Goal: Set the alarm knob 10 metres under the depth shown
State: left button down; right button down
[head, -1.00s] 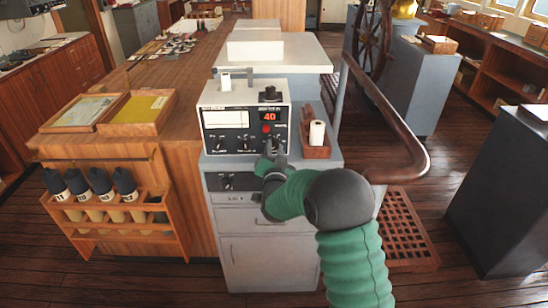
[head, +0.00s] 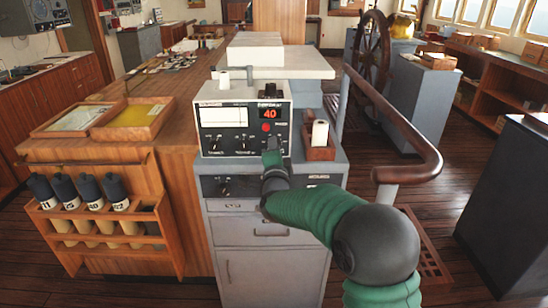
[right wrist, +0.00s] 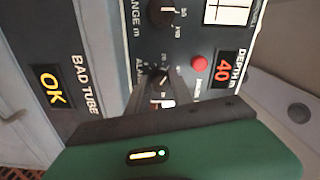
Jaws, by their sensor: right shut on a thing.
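The depth sounder (head: 240,118) is a white-framed box with a black panel on the grey cabinet. Its red depth display (head: 270,114) reads 40, and the same display in the right wrist view (right wrist: 225,69) also reads 40. My right gripper (head: 271,158) is at the panel's lower right and hides the alarm knob in the head view. In the right wrist view my right gripper (right wrist: 160,85) is shut on the alarm knob (right wrist: 158,76), beside the ALARM lettering. The knob's pointer setting cannot be read. My left gripper is not in view.
A red button (right wrist: 199,62) and the range knob (right wrist: 163,13) are close to the fingers. A wooden holder with a white roll (head: 318,145) stands right of the sounder. A wooden handrail (head: 405,150) runs at the right.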

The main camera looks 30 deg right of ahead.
jog(key=shift+f+m+b, duration=0.15)
jog(key=shift+m+b, duration=0.15)
jog(key=shift+m, duration=0.1)
jog(key=c, duration=1.1)
grip_release()
jog(key=shift+d, duration=0.1)
jog(key=v, duration=1.6)
jog(key=shift+s, duration=0.4)
